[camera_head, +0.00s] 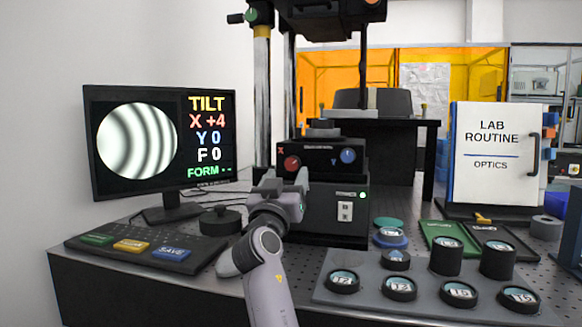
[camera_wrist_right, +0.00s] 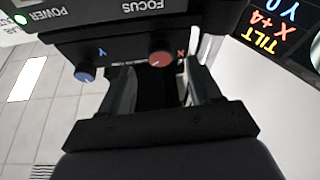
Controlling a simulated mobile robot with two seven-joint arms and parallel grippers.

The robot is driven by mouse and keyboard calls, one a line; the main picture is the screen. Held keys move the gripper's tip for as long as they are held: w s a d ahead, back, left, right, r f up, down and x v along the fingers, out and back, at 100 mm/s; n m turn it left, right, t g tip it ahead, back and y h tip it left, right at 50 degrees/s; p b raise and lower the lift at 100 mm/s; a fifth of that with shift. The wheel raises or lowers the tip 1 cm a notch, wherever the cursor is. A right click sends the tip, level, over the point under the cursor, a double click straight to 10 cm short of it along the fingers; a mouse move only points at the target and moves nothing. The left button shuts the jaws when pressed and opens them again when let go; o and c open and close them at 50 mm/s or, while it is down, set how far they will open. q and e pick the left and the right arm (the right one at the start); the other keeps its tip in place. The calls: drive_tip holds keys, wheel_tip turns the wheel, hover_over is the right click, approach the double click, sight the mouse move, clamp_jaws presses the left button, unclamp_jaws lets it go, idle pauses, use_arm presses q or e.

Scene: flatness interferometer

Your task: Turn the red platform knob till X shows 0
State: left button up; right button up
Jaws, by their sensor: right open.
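The red platform knob (camera_head: 292,162) is on the left of the black platform front, beside the blue knob (camera_head: 348,156). The monitor (camera_head: 214,135) reads TILT X +4, Y 0, F 0, with curved fringes in a round image. My right gripper (camera_head: 285,178) is open just in front of and below the red knob. In the right wrist view the red knob (camera_wrist_right: 161,59) shows beyond the gap between the open fingers (camera_wrist_right: 163,78); no grip on it shows, and whether a finger touches it is unclear. My left gripper is out of view.
A button panel (camera_head: 118,257) and a black round puck (camera_head: 220,219) are left of my arm. A grey rack (camera_head: 335,299) with several labelled round pieces, a green tray (camera_head: 431,228) and a white LAB ROUTINE board (camera_head: 493,180) are to the right.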

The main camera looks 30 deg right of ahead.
sight(291, 165)
drive_tip(key=shift+x, duration=2.25)
drive_tip(key=shift+p, duration=0.3)
drive_tip(key=c, duration=1)
